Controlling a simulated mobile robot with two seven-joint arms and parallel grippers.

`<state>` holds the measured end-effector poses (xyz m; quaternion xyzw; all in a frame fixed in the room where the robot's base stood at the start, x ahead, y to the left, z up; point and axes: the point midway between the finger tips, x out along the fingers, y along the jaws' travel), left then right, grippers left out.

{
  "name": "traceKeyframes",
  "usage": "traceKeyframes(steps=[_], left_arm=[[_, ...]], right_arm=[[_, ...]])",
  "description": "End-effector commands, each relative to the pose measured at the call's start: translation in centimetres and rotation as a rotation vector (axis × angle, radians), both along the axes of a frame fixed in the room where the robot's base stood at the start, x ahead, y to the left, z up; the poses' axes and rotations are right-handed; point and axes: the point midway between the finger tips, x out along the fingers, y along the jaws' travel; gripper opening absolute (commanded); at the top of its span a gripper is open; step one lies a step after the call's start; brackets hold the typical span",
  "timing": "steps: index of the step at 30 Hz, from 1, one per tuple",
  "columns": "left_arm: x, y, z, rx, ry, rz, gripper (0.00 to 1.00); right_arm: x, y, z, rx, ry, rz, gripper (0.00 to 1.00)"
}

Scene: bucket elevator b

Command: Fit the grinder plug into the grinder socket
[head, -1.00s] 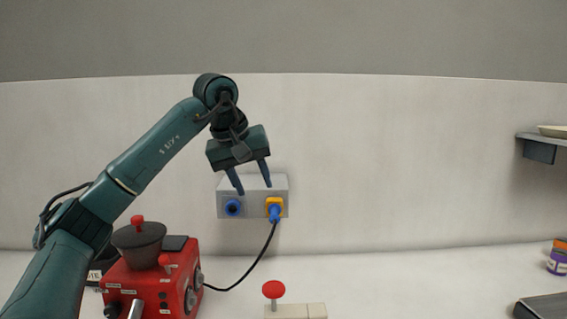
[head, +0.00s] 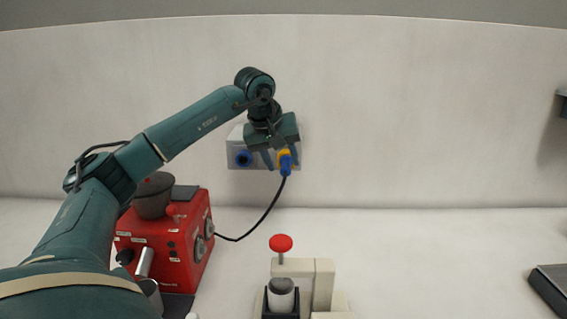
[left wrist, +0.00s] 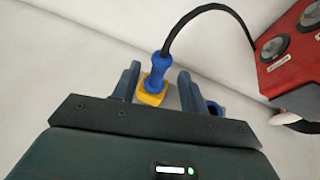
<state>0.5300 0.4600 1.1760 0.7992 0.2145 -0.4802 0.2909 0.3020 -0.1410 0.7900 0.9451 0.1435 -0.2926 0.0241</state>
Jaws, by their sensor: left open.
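The blue grinder plug (head: 286,168) sits at the yellow socket (head: 284,153) on the right of the grey wall box (head: 235,151). Its black cord runs down to the red grinder (head: 167,243). A blue round socket (head: 244,159) is on the left of the box, with nothing in it. My left gripper (head: 280,160) is in front of the box, open, its fingers either side of the plug. In the left wrist view the plug (left wrist: 157,70) stands between the two spread fingers, with gaps on both sides. Which socket is the grinder's cannot be told.
The grinder stands on the counter at the left, partly behind my left arm. A pale device with a red knob (head: 281,243) and a grey cylinder (head: 281,294) is at the front middle. A dark grey object (head: 551,288) lies at the right. The counter between them is mostly clear.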

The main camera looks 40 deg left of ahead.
Motion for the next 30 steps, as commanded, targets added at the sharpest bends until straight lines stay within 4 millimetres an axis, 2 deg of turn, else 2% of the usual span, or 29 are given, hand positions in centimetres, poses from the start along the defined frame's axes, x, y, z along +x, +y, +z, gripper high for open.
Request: traceKeyframes(steps=[6, 15, 30], left_arm=[[0.8, 0.1, -1.6, 0.000, 0.001, 0.000, 0.44], [0.9, 0.1, -1.7, 0.000, 0.000, -0.001, 0.44], [0.9, 0.1, -1.7, 0.000, 0.000, -0.001, 0.04]], right_arm=[[0.3, 0.0, 0.3, -0.001, -0.007, -0.001, 0.41], [0.4, -0.1, 0.1, -0.002, -0.004, -0.003, 0.41], [0.2, -0.1, 0.0, -0.002, 0.000, -0.005, 0.41]])
